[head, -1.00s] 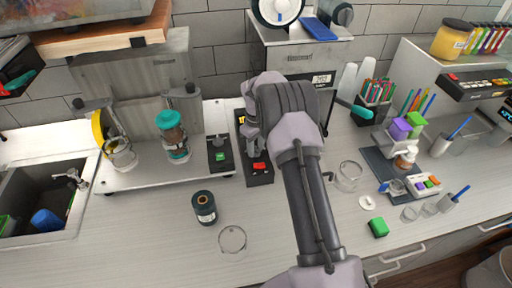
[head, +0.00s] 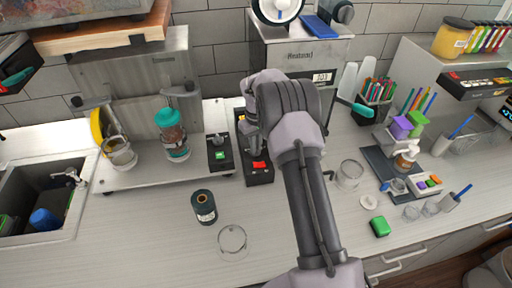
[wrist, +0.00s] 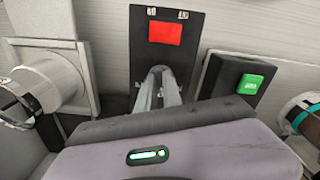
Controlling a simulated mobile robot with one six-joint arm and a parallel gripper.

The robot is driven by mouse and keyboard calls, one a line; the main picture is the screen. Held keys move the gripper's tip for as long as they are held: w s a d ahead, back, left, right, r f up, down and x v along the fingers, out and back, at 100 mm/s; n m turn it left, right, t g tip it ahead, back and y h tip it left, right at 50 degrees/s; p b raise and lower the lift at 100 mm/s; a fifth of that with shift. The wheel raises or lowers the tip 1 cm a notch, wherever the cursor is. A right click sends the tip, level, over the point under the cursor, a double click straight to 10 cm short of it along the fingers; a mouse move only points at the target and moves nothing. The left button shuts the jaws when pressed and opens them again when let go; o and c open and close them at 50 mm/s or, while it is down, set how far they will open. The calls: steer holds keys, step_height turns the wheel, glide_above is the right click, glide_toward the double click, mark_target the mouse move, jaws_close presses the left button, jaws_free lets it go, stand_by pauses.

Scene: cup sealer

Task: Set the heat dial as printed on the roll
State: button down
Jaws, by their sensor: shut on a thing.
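The roll (head: 204,206) is a dark cylinder standing upright on the counter, with a small pale label too small to read. The black control panel (head: 259,172) with a red button lies at the counter's middle, partly behind my arm. In the wrist view the red button (wrist: 165,32) has small pale markings above it. My gripper (wrist: 158,82) has its fingertips close together, low over this panel. The heat dial is hidden at the fingertips, so its setting cannot be read. My forearm covers most of the gripper in the head view.
A black box with a green button (head: 220,154) sits just left of the panel. A teal-lidded jar (head: 172,133) stands further left. A clear glass (head: 232,238) and a green block (head: 380,227) are on the front counter. The front-left counter is mostly clear.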

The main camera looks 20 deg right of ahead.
steer(key=m, duration=0.1)
steer(key=m+b, duration=0.1)
steer(key=m, duration=0.1)
steer(key=f+m, duration=0.1)
steer(key=shift+s+a+m+b, duration=0.15)
steer(key=shift+s+m+b, duration=0.1)
steer(key=shift+m+b, duration=0.05)
steer(key=m+b, duration=0.1)
steer(key=m, duration=0.3)
steer(key=shift+a+m, duration=0.1)
steer(key=shift+m, duration=0.2)
steer(key=m+b, duration=0.1)
steer(key=m, duration=0.3)
steer(key=shift+w+b, duration=0.1)
steer(key=shift+b, duration=0.25)
steer(key=shift+a+r+m+b, duration=0.1)
steer(key=shift+m+b, duration=0.35)
steer(key=shift+m, duration=1.65)
steer(key=shift+w, duration=0.1)
steer(key=c, duration=1)
jaws_free()
steer(key=shift+w, duration=0.1)
steer(key=shift+c, duration=0.2)
steer(key=shift+o, duration=0.4)
